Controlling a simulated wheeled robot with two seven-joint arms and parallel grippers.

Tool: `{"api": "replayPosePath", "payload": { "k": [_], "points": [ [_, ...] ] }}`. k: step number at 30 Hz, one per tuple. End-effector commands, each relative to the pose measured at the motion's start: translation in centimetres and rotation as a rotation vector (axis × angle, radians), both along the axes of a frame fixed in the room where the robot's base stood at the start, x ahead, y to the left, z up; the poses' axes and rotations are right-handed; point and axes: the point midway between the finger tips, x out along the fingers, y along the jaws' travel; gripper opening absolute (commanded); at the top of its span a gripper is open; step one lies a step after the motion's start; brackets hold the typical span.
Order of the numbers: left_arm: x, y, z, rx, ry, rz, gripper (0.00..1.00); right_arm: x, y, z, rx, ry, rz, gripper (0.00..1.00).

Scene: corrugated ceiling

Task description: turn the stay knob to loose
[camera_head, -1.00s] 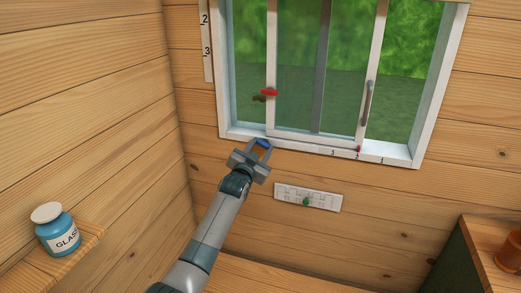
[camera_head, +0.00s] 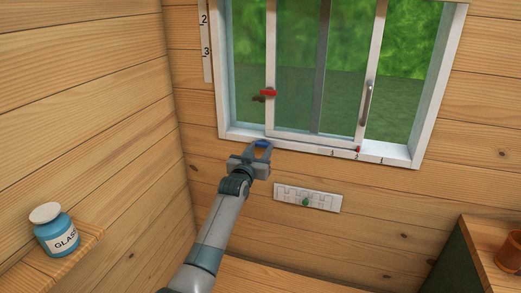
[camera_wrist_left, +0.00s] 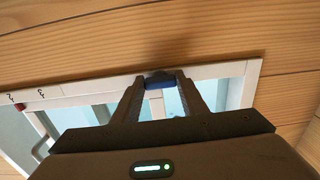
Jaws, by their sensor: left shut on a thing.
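A small blue knob (camera_head: 262,143) sits at the lower edge of the white window frame (camera_head: 290,146). My left gripper (camera_head: 259,150) is shut on it, with a finger on either side. In the left wrist view the blue knob (camera_wrist_left: 160,82) shows between the two fingertips (camera_wrist_left: 160,86), against the white frame. The fingers partly hide the knob, and I cannot read any mark for its setting. My right gripper is out of view.
A labelled glass jar (camera_head: 57,234) stands on the left shelf. A brown pot (camera_head: 510,252) stands at right.

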Motion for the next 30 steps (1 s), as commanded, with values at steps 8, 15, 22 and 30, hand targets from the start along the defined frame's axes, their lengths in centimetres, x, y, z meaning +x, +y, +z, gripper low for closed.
{"api": "replayPosePath", "payload": {
  "k": [8,15,22,30],
  "points": [
    [0.0,0.0,-0.2,-0.001,0.003,0.0,0.58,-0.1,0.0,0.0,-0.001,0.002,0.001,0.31],
    [0.0,0.0,-0.1,0.0,0.001,0.0,0.58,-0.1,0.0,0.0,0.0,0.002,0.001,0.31],
    [-0.6,0.2,-0.1,0.0,0.0,0.0,0.58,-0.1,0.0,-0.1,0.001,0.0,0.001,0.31],
    [-2.7,0.8,-0.2,-0.001,0.0,0.0,0.58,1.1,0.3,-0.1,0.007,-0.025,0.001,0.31]
  ]
}}
